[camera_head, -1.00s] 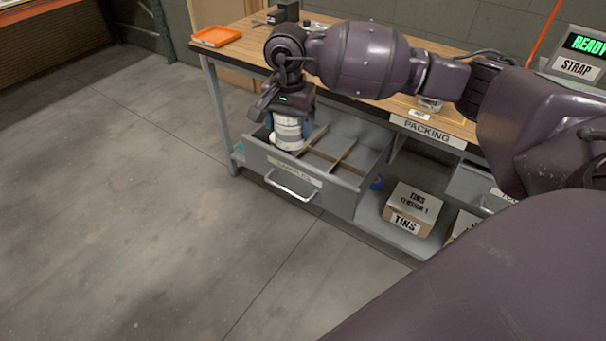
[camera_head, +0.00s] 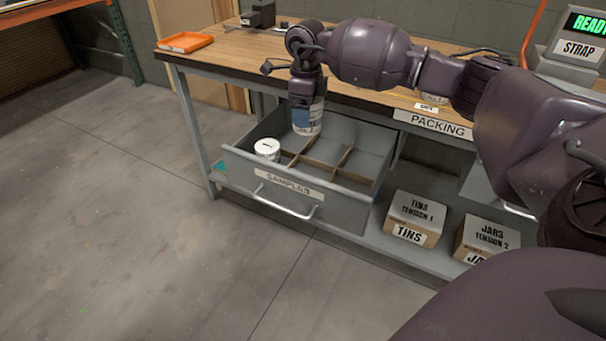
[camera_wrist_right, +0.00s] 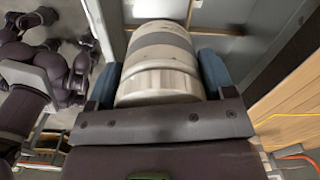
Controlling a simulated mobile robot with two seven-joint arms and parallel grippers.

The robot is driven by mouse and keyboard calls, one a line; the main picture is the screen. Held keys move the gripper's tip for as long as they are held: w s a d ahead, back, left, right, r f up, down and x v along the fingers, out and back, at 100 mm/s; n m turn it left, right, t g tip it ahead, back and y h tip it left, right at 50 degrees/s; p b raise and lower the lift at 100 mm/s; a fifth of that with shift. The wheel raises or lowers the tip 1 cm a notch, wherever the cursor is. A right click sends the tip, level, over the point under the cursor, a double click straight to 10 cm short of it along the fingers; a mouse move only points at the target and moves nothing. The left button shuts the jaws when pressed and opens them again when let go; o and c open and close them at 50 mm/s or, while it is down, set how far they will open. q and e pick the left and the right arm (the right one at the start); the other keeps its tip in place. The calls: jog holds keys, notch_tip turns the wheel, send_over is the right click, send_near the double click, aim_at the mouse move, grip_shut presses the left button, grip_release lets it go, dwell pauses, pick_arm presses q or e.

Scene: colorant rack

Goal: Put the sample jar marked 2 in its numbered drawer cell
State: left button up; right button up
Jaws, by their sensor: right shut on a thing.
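My right gripper (camera_head: 308,104) is shut on a white and grey sample jar (camera_head: 307,128), held upright over the rear left part of the open drawer marked SAMPLES (camera_head: 330,199). The held jar also shows in the right wrist view (camera_wrist_right: 160,60), between the blue finger pads. Its number cannot be read. In the head view I cannot tell how far its base is above the drawer floor. A second white jar (camera_head: 267,147) stands in the front left cell, with a small dark mark on its lid. My left gripper is not in view.
Wooden dividers (camera_head: 321,172) split the drawer; the cells to the right look empty. The bench top (camera_head: 235,50) overhangs behind it, with an orange tray (camera_head: 185,42). A TINS box (camera_head: 416,217) and a JARS box (camera_head: 486,242) stand on the lower shelf.

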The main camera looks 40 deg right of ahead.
aim_at(305, 131)
notch_tip(305, 131, down, 19)
jog(key=b, duration=0.3)
jog(key=shift+r+b, duration=0.2)
jog(key=shift+b, duration=0.15)
jog(key=shift+r, duration=0.1)
jog(key=o, duration=1)
jog(key=shift+r, duration=0.35)
notch_tip(305, 131, up, 10)
jog(key=p, duration=0.2)
jog(key=shift+r+p, duration=0.1)
jog(key=shift+p, duration=0.25)
jog(key=shift+r, duration=0.55)
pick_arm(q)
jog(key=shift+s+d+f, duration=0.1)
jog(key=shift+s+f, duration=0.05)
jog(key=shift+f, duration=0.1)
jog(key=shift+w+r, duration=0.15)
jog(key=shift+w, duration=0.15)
